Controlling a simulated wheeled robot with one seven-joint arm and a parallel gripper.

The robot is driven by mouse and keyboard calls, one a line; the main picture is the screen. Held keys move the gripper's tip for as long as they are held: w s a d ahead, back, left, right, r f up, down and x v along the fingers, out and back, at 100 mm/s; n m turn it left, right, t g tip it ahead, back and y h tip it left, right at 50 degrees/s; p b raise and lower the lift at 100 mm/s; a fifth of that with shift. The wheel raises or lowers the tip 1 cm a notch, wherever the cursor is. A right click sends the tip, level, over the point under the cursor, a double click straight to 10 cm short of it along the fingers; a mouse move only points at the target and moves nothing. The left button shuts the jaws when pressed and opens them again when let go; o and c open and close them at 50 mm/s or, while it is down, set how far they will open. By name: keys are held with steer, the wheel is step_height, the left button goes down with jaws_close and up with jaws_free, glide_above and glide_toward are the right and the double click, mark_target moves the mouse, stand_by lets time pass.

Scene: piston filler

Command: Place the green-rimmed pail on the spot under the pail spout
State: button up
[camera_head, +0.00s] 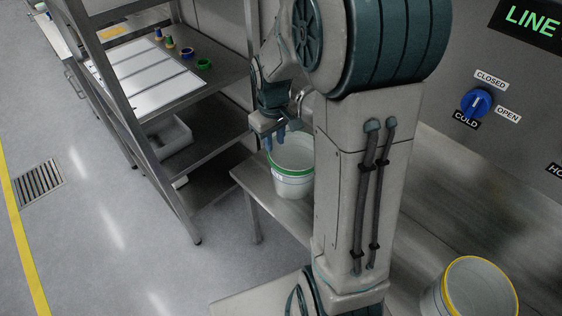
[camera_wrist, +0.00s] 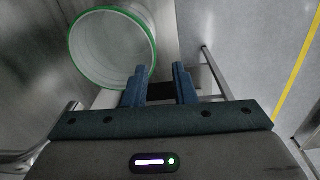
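The green-rimmed white pail (camera_head: 293,172) stands upright near the left end of the steel counter (camera_head: 262,185); my arm hides part of its right side. In the wrist view the empty-looking pail (camera_wrist: 108,48) is at upper left. My gripper (camera_head: 273,139) is at the pail's near left rim. Its two blue fingers (camera_wrist: 161,85) are apart, one overlapping the rim and one outside it. I cannot tell whether either touches. A curved metal pipe (camera_head: 301,97), perhaps the spout, shows behind my wrist; its spot is not discernible.
A yellow-rimmed pail (camera_head: 478,290) stands at lower right. A steel rack (camera_head: 150,150) with trays and small coloured rings is at left. A blue valve knob (camera_head: 476,103) is on the wall panel. The floor (camera_head: 110,235) at left is clear.

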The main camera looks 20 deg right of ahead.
steer(key=s+a+r+m+t, duration=0.1)
steer(key=s+r, duration=0.3)
steer(key=s, duration=0.4)
steer(key=s+a+r+m+t, duration=0.1)
steer(key=s+a+r+m, duration=0.1)
steer(key=s, duration=0.6)
step_height(320, 180, up, 3)
steer(key=shift+s+a+f+m, duration=0.15)
steer(key=shift+s+a+m, duration=0.2)
steer(key=shift+a, duration=0.3)
steer(key=shift+w+d, duration=0.15)
